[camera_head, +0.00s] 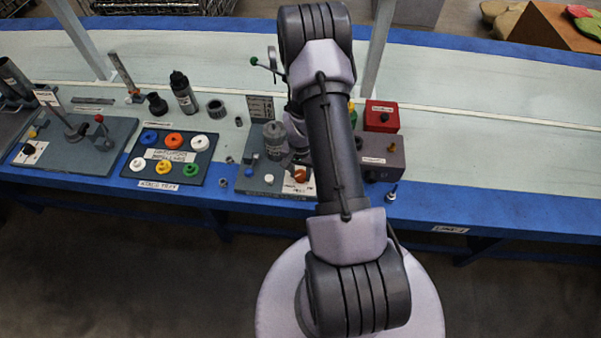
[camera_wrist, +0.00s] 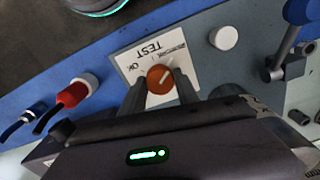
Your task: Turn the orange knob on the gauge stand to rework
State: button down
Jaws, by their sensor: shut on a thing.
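The orange knob (camera_wrist: 159,79) sits on a white label plate (camera_wrist: 135,57) on the grey gauge stand (camera_wrist: 205,60). The plate reads TEST, upside down in the wrist view; smaller words beside the knob include OK, the rest is hard to read. A pale line on the knob slants toward the upper right. My gripper (camera_wrist: 160,82) is shut on the knob, one finger on each side. In the head view the knob (camera_head: 300,175) shows beside my arm, on the front of the gauge stand (camera_head: 254,186); my arm hides part of the stand and most of the gripper.
A white button (camera_wrist: 223,37) and a blue lever (camera_wrist: 290,42) are near the knob. Red (camera_wrist: 72,94) and blue (camera_wrist: 35,112) plugs lie left in the wrist view. A tray of coloured rings (camera_head: 133,172) stands left of the stand, a red box (camera_head: 381,117) right.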

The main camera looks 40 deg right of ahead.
dwell(0.5)
jog(key=c, duration=0.9)
grip_release()
notch_tip(320, 180, up, 18)
jog(key=p, duration=0.6)
jog(key=shift+f, duration=0.25)
notch_tip(320, 180, up, 9)
jog(key=n+t, duration=0.1)
send_over(300, 174)
jog(key=w+a, duration=0.2)
jog(key=a, duration=0.2)
jog(key=s+a+r+n+t+b, duration=0.2)
jog(key=s+a+r+n, duration=0.1)
jog(key=a+r, duration=0.95)
jog(key=s+a+r+n+t+y, duration=0.1)
jog(key=s+a+r, duration=0.2)
jog(key=s+a, duration=0.2)
jog(key=s+a+r+n+t+y, duration=0.1)
jog(key=s+a+r+n, duration=0.1)
jog(key=s+a, duration=0.3)
jog(key=shift+s+a+r+n+t+b, duration=0.3)
jog(key=shift+s+a+r+t, duration=0.1)
jog(key=shift+s+r, duration=0.45)
